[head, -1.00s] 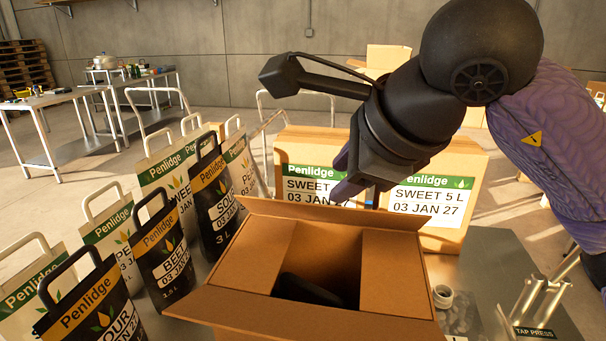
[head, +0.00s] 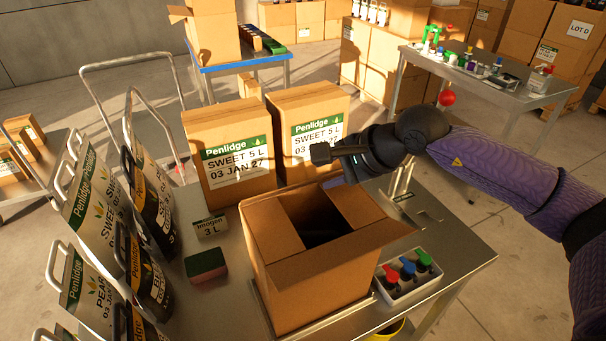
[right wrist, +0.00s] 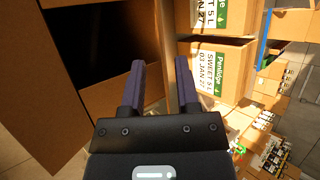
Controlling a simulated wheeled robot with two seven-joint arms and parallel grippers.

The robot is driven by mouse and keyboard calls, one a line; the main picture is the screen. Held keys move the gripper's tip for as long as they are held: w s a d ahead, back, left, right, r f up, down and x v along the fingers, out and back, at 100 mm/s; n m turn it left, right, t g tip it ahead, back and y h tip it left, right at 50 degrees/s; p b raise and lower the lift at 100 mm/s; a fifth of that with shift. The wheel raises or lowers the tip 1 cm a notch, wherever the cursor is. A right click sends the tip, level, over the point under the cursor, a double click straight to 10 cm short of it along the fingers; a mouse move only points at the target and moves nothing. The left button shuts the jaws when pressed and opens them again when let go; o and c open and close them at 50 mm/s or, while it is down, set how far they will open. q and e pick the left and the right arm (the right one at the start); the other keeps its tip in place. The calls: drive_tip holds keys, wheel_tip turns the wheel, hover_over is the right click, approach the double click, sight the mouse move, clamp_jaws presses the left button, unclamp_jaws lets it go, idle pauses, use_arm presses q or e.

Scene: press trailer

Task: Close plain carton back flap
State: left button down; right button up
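The plain brown carton (head: 322,284) stands open on the metal table, its inside dark. Its side flaps are folded inward, and a long flap (head: 375,243) slants outward on the near side. The back flap is mostly hidden behind the opening and my right gripper (head: 333,181). My left gripper is not in view.
Two labelled Penlidge cartons (head: 227,165) stand behind. Several Penlidge bags (head: 92,205) line the left. A green-and-brown block (head: 206,264) and an Imogen card (head: 210,226) lie left of the carton. A white tray of coloured taps (head: 409,278) is at its right.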

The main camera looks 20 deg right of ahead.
sight(309, 181)
drive_tip(key=x, duration=0.5)
drive_tip(key=shift+w+a+p, duration=0.15)
drive_tip(key=shift+a+p, duration=0.1)
drive_tip(key=shift+p, duration=0.1)
drive_tip(key=shift+w+a+f, duration=0.1)
drive_tip(key=shift+w+f, duration=0.2)
drive_tip(key=shift+f, duration=0.15)
clamp_jaws()
drive_tip(key=s+f+t+b, duration=0.1)
drive_tip(key=t+b, duration=0.1)
drive_tip(key=b, duration=0.7)
drive_tip(key=s+f+n+t+y+b, duration=0.1)
drive_tip(key=t+b, duration=0.2)
drive_tip(key=b, duration=0.6)
drive_tip(key=shift+f+n, duration=0.2)
drive_tip(key=shift+n, duration=0.1)
